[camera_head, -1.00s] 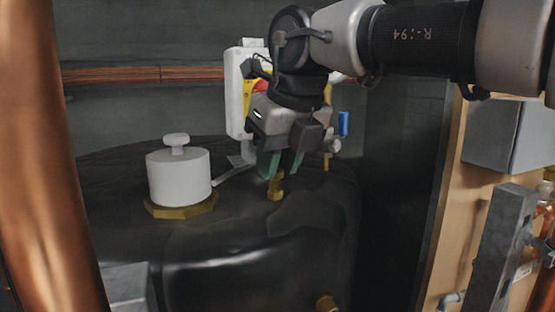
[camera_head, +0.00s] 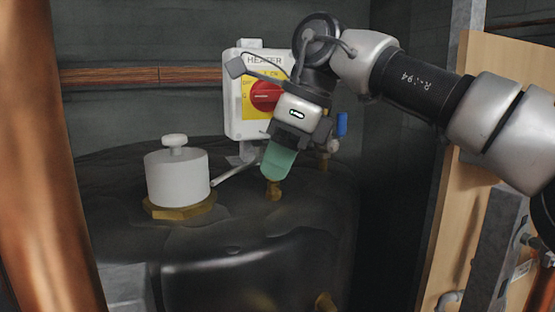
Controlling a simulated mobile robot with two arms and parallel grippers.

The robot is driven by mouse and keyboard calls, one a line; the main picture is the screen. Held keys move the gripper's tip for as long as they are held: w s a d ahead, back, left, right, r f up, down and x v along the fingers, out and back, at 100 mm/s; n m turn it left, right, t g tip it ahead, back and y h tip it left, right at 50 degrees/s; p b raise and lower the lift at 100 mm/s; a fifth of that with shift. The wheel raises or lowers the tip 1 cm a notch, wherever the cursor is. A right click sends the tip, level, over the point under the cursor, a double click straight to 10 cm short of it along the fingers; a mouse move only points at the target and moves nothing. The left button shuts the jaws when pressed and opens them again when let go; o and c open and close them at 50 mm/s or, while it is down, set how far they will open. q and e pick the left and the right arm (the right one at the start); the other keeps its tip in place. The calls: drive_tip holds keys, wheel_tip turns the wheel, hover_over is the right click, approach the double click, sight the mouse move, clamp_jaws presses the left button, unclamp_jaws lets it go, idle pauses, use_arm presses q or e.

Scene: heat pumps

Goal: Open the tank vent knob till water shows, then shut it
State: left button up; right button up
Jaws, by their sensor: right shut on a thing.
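The black tank (camera_head: 240,255) stands in the middle, its rounded top showing. A small brass vent fitting (camera_head: 274,190) rises from the tank top. My right gripper (camera_head: 274,174) comes down from above, its green fingers shut on the top of that fitting, where the vent knob is. The fingers hide the knob, so how far it is turned cannot be told. No water shows around the fitting. My left gripper is not in view.
A white cylinder (camera_head: 178,180) with a small cap sits on a brass nut left of the fitting. A heater switch box (camera_head: 248,112) with a red knob stands behind. A blue-handled valve (camera_head: 341,125) is close at right. A copper pipe (camera_head: 45,160) crosses the left foreground.

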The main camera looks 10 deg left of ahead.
drive_tip(key=shift+w+r+n+g, duration=0.1)
drive_tip(key=shift+n+g, duration=0.3)
drive_tip(key=shift+n, duration=0.7)
drive_tip(key=shift+w+n+g, duration=0.1)
drive_tip(key=shift+n+g, duration=0.3)
drive_tip(key=shift+n, duration=0.7)
drive_tip(key=shift+h, duration=0.3)
drive_tip(key=o, duration=0.9)
drive_tip(key=shift+o, duration=0.2)
drive_tip(key=shift+r, duration=1.9)
drive_tip(key=s+d+r, duration=0.4)
drive_tip(key=d+r, duration=0.3)
drive_tip(key=d, duration=0.4)
